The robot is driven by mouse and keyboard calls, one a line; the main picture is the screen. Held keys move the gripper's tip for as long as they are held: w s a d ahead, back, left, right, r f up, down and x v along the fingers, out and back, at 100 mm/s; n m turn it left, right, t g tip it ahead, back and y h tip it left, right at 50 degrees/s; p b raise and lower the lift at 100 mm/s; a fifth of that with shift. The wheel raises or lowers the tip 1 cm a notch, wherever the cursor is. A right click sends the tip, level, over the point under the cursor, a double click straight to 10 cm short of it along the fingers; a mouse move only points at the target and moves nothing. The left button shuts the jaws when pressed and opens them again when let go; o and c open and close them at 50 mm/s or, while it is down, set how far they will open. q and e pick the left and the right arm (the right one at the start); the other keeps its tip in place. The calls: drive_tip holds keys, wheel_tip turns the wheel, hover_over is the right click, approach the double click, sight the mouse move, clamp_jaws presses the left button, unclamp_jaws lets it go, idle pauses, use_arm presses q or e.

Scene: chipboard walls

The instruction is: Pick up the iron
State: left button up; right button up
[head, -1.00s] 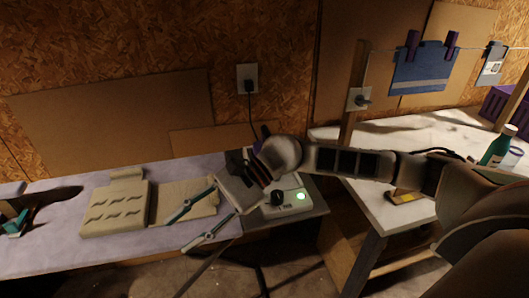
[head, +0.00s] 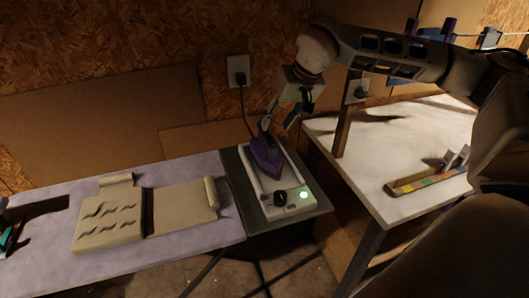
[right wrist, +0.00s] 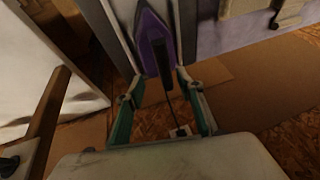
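The purple iron (head: 265,157) lies on a white base (head: 296,184) with a black knob and a lit green light. In the right wrist view the iron (right wrist: 145,32) points away, and its dark handle (right wrist: 163,72) runs between my fingers. My right gripper (head: 281,118) is at the rear end of the iron, by the wall side. In the wrist view the right gripper (right wrist: 160,84) is open, with a gap between each finger and the handle. My left gripper (head: 7,232) shows only partly at the left edge; its opening is unclear.
An ironing surface (head: 200,254) holds a folded beige cloth (head: 110,216). A cord runs from the iron to a wall socket (head: 238,72). A wooden post (head: 343,128) stands close to the right.

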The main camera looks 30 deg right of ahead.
sight(268, 132)
drive_tip(key=x, duration=0.4)
drive_tip(key=shift+w+a+f, duration=0.15)
drive_tip(key=shift+a, duration=0.3)
drive_tip(key=shift+w+f, duration=0.25)
drive_tip(key=shift+f, duration=0.4)
clamp_jaws()
drive_tip(key=shift+w+r, duration=0.1)
drive_tip(key=shift+r, duration=0.1)
